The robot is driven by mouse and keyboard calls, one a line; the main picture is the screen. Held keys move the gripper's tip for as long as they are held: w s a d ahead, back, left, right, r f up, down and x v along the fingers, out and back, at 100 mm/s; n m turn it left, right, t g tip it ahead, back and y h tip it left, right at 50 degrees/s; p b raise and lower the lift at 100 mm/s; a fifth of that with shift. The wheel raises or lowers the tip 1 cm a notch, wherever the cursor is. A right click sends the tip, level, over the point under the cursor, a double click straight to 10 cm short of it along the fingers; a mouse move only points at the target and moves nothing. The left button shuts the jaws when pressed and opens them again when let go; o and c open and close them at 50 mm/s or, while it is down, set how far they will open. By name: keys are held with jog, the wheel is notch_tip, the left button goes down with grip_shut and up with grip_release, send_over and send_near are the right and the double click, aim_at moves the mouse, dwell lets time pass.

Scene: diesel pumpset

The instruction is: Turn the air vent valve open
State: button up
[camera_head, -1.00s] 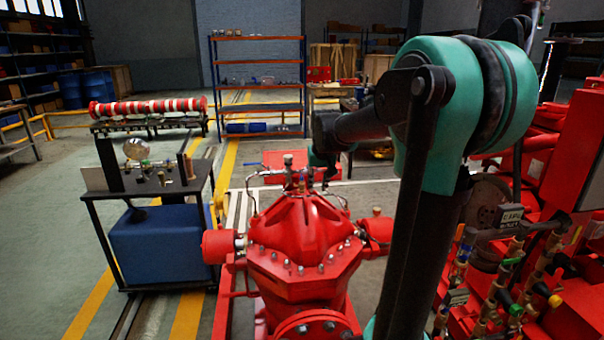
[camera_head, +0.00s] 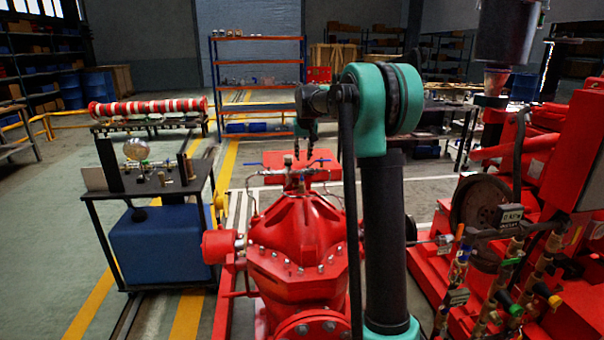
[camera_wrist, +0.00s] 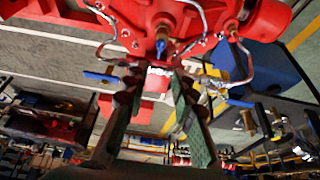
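The red pump (camera_head: 300,240) has thin silver pipes and small valve fittings on top. A blue lever (camera_head: 252,164) sticks out at the left of this pipework and another blue lever (camera_head: 322,162) at the right. In the wrist view the pump is upside down, with one blue lever (camera_wrist: 100,78) at left, another (camera_wrist: 240,103) at right, and a brass fitting with a blue tip (camera_wrist: 161,44) between. I cannot tell which is the air vent valve. My gripper (camera_head: 304,157) points down above the pipework. In the wrist view its fingers (camera_wrist: 157,76) are apart and empty.
A black stand with a blue tank (camera_head: 160,245) is left of the pump. Red engine equipment with a flywheel (camera_head: 482,205) and several small valves (camera_head: 515,310) is at right. A blue-and-orange shelf (camera_head: 258,85) stands behind. Floor between pump and shelf is mostly clear.

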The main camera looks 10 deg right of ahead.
aim_at(302, 177)
jog(key=x, duration=1)
jog(key=shift+w+f, duration=0.1)
jog(key=shift+c, duration=0.4)
grip_shut()
